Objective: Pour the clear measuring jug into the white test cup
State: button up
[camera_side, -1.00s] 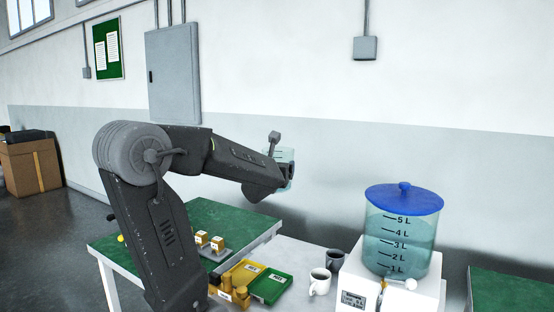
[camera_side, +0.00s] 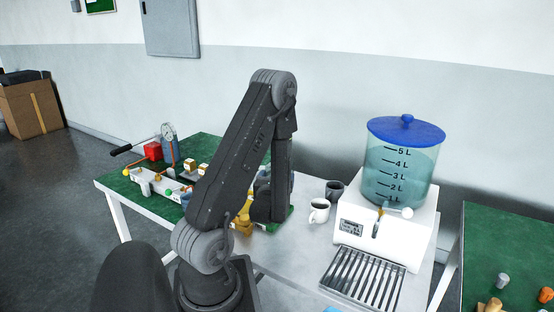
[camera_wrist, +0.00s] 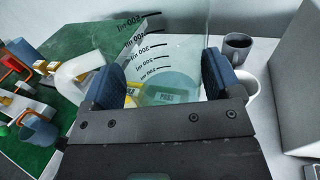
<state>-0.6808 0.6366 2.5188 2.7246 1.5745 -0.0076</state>
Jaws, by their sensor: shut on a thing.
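The clear measuring jug (camera_wrist: 150,50), with black ml marks, is between the two blue fingers of my gripper (camera_wrist: 162,80) in the wrist view. My gripper is shut on it. A bluish tint shows low in the jug; I cannot tell how much liquid it holds. In the side view my arm hides the jug and the fingers. The white test cup (camera_side: 319,212) stands upright on the light table, to the right of my wrist. In the wrist view the white cup (camera_wrist: 252,92) is partly hidden behind the right finger, apart from the jug.
A dark grey cup (camera_side: 335,189) stands just behind the white cup. The white machine (camera_side: 385,238) with a blue-lidded water tank (camera_side: 400,165) and drip grate (camera_side: 362,278) stands to the right. Green-topped benches with small parts lie left and right.

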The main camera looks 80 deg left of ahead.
notch_tip(320, 180, down, 7)
jog(key=shift+f, duration=0.2)
jog(key=shift+w+r+m+h, duration=0.3)
jog(key=shift+w+r+m, duration=0.15)
jog(key=shift+w+m, duration=0.35)
jog(key=shift+w+r+m+g+h, duration=0.3)
jog(key=shift+w+m+g, duration=0.25)
jog(key=shift+m, duration=0.45)
jog(key=shift+s+d+f, duration=0.1)
jog(key=shift+s+f, duration=0.1)
jog(key=shift+s, duration=0.1)
jog(key=shift+w, duration=0.15)
jog(key=shift+w+r+m, duration=0.1)
jog(key=shift+w+m, duration=0.15)
jog(key=shift+m, duration=0.05)
jog(key=shift+w+m+g, duration=0.25)
jog(key=shift+w+m, duration=0.05)
